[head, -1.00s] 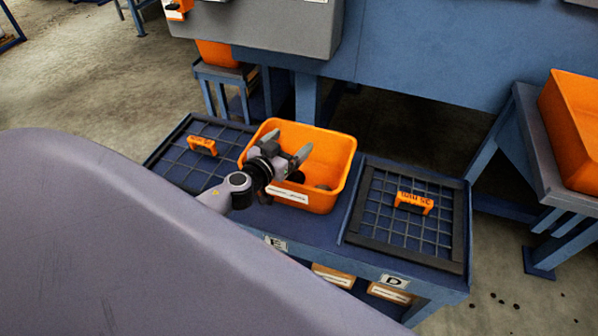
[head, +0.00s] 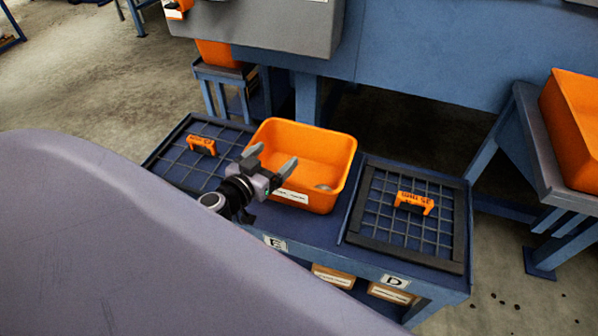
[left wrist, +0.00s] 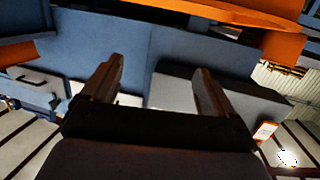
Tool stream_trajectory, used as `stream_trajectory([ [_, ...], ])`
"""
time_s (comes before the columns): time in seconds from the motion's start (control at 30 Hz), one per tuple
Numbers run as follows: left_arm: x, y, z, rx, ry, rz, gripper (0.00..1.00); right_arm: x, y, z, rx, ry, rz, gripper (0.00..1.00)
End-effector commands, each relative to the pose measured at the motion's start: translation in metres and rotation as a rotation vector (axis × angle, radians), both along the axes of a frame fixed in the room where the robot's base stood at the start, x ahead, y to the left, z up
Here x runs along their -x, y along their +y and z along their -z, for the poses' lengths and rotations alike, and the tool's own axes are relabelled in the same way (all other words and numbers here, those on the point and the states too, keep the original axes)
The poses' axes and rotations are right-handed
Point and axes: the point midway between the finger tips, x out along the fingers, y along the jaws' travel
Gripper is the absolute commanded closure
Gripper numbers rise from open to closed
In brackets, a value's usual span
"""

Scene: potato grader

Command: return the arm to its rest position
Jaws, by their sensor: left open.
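My left gripper (head: 271,164) is in the head view, at the front left of an orange bin on the bench. Its two fingers are spread apart with nothing between them. In the left wrist view the open fingers (left wrist: 155,85) point toward blue and grey machine panels. The orange bin (head: 340,165) stands between two grid screens and has a small greyish lump inside near its right end. My right gripper is not in view.
A grid screen with an orange handle (head: 202,145) lies left of the bin, another with an orange handle (head: 414,202) right of it. The bench (head: 330,240) carries labels E and D. Another orange bin (head: 575,125) sits on a stand at right. My own grey body fills the lower left.

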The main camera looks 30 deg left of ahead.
Motion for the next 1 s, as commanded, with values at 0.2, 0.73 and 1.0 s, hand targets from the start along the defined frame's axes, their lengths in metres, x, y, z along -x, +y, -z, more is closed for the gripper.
stream_trajectory([
  [0.2,0.001,0.000,-0.001,0.000,-0.001,0.000,0.12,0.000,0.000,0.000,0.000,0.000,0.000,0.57],
  [0.73,0.031,-0.022,0.031,-0.009,0.105,0.007,0.12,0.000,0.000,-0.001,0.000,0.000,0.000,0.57],
  [1.0,0.096,-0.075,0.082,-0.027,0.316,0.080,0.12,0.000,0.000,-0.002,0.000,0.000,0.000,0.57],
])
